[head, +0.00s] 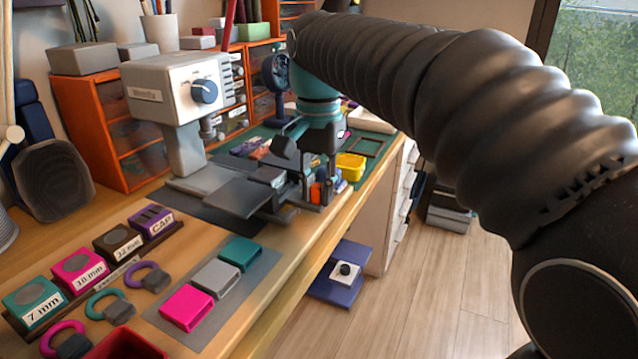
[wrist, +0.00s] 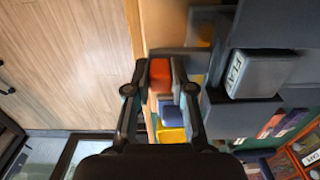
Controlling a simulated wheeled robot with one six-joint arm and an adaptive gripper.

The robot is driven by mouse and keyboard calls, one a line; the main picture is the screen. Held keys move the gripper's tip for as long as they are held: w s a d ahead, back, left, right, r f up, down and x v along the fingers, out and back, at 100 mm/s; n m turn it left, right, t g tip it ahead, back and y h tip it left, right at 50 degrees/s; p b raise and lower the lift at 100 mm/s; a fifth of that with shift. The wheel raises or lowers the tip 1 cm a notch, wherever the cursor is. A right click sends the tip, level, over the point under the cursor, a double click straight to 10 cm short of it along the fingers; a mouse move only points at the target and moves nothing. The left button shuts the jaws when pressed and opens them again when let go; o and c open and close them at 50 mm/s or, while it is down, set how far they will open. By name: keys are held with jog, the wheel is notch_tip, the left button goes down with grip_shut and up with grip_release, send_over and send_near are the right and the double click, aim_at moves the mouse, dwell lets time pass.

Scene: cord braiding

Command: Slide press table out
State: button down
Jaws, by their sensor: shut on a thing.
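The press (head: 172,92) is a white machine with a blue knob, standing on the workbench. Its press table (head: 238,196) is a flat grey plate low in front of the press column, reaching toward the bench's front edge. My gripper (head: 296,186) is at the front side of this table, pointing down, shut on its grey handle part; the exact contact is partly hidden by the fingers.
A yellow bin (head: 351,166) and small bottles stand close to my gripper. Pink, grey and teal pieces (head: 214,277) lie on a mat at the front left. Orange drawers (head: 118,140) stand behind the press. The floor (head: 440,270) beyond the bench edge is mostly clear.

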jog(key=c, duration=1)
grip_release()
jog(key=shift+d, duration=0.1)
notch_tip(320, 180, up, 12)
